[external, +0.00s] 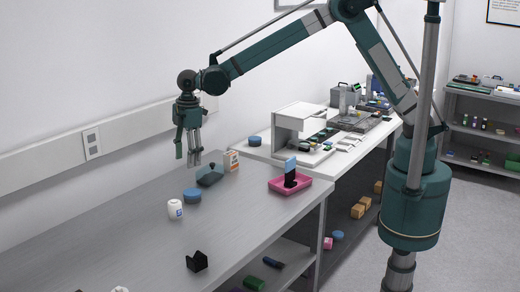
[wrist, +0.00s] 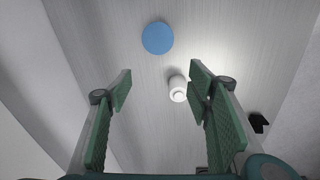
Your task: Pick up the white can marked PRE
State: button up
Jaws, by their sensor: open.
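A small white can (external: 175,209) with a blue mark stands upright on the grey table in the external view; its lettering is too small to read. In the wrist view the white can (wrist: 177,88) shows from above, between the fingers and nearer the right one. My gripper (external: 194,162) hangs pointing down above the table, well clear of the can. It also shows in the wrist view (wrist: 160,82), with its green fingers spread wide and nothing between them in its grasp.
A blue round tin (external: 192,195) stands close behind the can; it also shows in the wrist view (wrist: 157,38). Beyond are a dark teal container (external: 210,175), an orange-white box (external: 231,161) and a pink tray (external: 290,187). A black block (external: 197,262) sits nearer the front.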

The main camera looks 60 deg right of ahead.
aim_at(175, 201)
jog(key=s+a+f, duration=0.1)
jog(key=a+f, duration=0.2)
jog(key=s+a+f+n, duration=0.1)
jog(key=a+f, duration=0.2)
jog(key=a, duration=0.1)
jog(key=s+a+f+n, duration=0.1)
jog(key=a+f, duration=0.2)
jog(key=a, duration=0.1)
jog(key=shift+s+a+f+g+h, duration=0.1)
jog(key=shift+f+g+h, duration=0.2)
jog(key=shift+f+g, duration=0.1)
jog(key=shift+f, duration=0.1)
jog(key=shift+f, duration=1.2)
jog(key=shift+f, duration=0.1)
jog(key=shift+f+p, duration=0.3)
jog(key=shift+f, duration=2.2)
jog(key=c, duration=1)
